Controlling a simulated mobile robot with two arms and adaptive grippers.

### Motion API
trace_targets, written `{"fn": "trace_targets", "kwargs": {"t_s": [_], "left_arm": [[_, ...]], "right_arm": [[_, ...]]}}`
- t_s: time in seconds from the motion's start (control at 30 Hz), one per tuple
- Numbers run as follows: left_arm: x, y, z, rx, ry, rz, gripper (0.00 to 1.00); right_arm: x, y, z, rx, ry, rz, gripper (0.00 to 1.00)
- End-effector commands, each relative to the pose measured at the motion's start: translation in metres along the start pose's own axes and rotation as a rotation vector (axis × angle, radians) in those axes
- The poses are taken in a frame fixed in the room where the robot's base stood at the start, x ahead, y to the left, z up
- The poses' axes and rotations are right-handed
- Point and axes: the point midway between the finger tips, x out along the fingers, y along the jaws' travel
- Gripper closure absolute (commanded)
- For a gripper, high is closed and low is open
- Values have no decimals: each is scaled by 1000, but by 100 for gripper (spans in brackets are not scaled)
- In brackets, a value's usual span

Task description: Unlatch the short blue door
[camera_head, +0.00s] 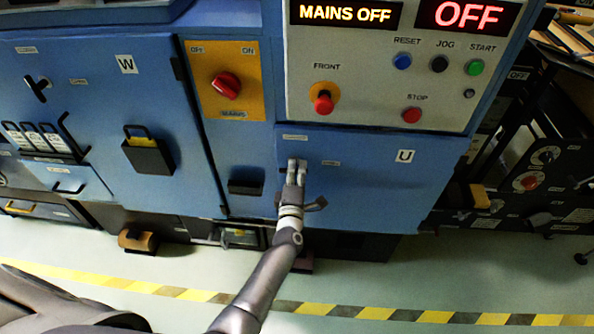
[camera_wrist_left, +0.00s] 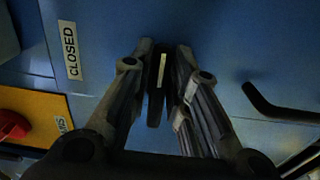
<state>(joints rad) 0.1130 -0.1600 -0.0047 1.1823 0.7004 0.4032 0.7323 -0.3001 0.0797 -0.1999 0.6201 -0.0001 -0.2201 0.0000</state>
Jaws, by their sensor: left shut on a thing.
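The short blue door (camera_head: 365,185), marked U, sits below the control panel and looks flush with the cabinet front. My left gripper (camera_head: 297,168) is at the upper left part of this door. In the left wrist view its fingers (camera_wrist_left: 161,72) are shut on a dark latch handle (camera_wrist_left: 158,95) with a pale line on it. A CLOSED label (camera_wrist_left: 70,50) is beside the latch. In the head view the gripper hides the latch. A black curved pull handle (camera_head: 317,204) is just right of my left wrist. My right gripper is not in view.
Above the door is the control panel (camera_head: 380,65) with buttons; its displays read MAINS OFF and OFF. A red mains switch (camera_head: 226,86) is on a yellow plate to the left. The tall blue door (camera_head: 110,100), marked W, is further left. Striped tape (camera_head: 375,313) crosses the open floor.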

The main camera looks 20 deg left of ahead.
Motion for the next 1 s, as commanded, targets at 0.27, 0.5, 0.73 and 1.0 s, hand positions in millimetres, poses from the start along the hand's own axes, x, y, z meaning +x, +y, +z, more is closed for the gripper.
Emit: {"fn": "trace_targets", "kwargs": {"t_s": [0.27,0.5,0.73,1.0], "left_arm": [[0,-1,1,-1,-1,-2,100],[0,-1,1,-1,-1,-2,74],[0,0,0,-1,-1,-1,66],[0,0,0,-5,0,0,66]], "right_arm": [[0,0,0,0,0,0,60],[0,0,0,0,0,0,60],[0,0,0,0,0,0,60],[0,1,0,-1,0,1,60]]}}
